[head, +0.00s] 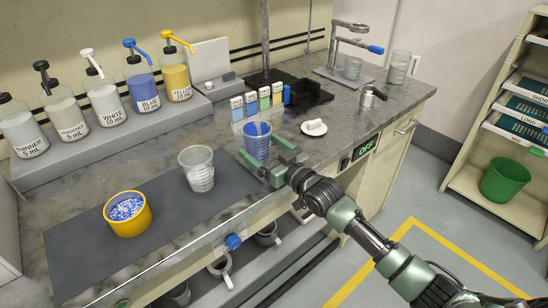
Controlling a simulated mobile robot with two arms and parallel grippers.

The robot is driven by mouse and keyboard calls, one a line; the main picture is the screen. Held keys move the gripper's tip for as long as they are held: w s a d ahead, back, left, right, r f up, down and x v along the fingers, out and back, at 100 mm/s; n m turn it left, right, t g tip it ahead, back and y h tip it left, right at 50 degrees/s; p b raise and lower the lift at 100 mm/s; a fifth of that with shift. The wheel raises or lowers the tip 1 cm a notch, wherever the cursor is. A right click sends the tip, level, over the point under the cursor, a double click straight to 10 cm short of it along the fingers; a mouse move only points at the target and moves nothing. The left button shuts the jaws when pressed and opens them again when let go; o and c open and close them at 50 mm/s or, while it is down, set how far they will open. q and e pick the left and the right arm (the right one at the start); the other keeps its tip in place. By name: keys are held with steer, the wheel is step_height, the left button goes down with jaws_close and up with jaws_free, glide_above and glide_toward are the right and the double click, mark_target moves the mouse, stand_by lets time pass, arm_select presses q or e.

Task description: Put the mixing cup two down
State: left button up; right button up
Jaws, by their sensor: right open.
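A blue cup (256,142) stands upright on the grey counter, with a pale strip showing at its rim. My right gripper (261,148) is open at the cup, with one finger on each side of its lower part; I cannot tell whether they touch it. A clear ribbed cup (197,170) stands upright on the dark mat to the left. A yellow cup (127,214) with blue and white contents is farther left on the mat. No label shows which one is mixing cup two. My left gripper is out of view.
Pump bottles (145,86) line the raised back shelf. Small colored cartons (264,98) stand behind the blue cup. A white item (314,127) and a metal pot (371,97) are to the right. The dark mat (75,245) has free room around the cups.

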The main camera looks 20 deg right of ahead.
steer(key=v, duration=1.1)
steer(key=shift+s+d, duration=0.15)
steer(key=shift+s, duration=0.15)
